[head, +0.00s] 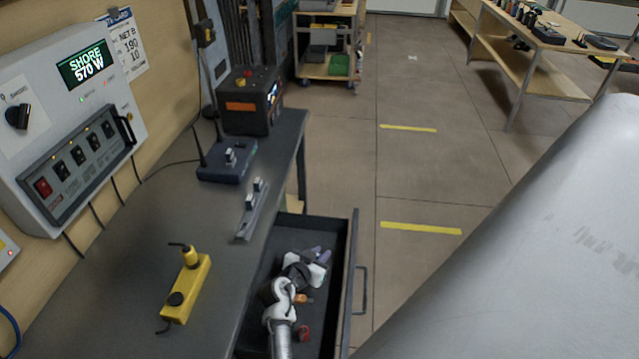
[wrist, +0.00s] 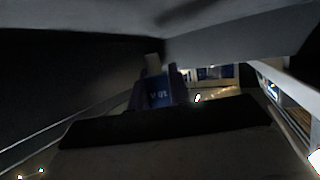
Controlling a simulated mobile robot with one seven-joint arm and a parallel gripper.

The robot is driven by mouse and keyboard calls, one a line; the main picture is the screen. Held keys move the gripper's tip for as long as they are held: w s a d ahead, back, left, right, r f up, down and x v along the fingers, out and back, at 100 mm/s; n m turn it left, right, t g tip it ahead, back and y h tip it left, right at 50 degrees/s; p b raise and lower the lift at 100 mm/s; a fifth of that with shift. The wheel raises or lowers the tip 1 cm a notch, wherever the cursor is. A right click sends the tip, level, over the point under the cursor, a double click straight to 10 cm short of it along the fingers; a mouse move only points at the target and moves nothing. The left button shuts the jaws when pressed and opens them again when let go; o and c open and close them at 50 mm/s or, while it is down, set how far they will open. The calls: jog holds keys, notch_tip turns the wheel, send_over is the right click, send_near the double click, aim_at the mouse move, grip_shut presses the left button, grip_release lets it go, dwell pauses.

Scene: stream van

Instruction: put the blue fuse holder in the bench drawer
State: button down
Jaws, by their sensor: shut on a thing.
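The bench drawer (head: 348,285) is pulled open at the right side of the dark bench. My arm reaches down into it, and my gripper (head: 318,254) is low inside, toward the drawer's far end. In the wrist view my gripper (wrist: 160,80) is shut on the blue fuse holder (wrist: 158,96), whose blue face has pale marks. In the head view only a small bluish-purple patch shows at the fingertips, and I cannot tell fuse holder from fingers there. The wrist view is dark, and whether the holder touches the drawer floor cannot be told.
A red round item (head: 303,333) lies in the drawer beside my arm. On the bench stand a yellow pendant control (head: 187,288), a grey rail (head: 251,212) with small blocks, a dark blue box (head: 227,162) and a black unit (head: 250,105). Floor right of the drawer is clear.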

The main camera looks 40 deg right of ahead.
jog(key=shift+f+b, duration=0.5)
jog(key=shift+b, duration=0.05)
jog(key=c, duration=1.3)
grip_release()
jog(key=shift+r, duration=0.1)
jog(key=shift+r+p, duration=0.75)
jog(key=shift+p, duration=0.25)
jog(key=b+v, duration=0.4)
jog(key=v, duration=0.8)
jog(key=shift+f, duration=0.15)
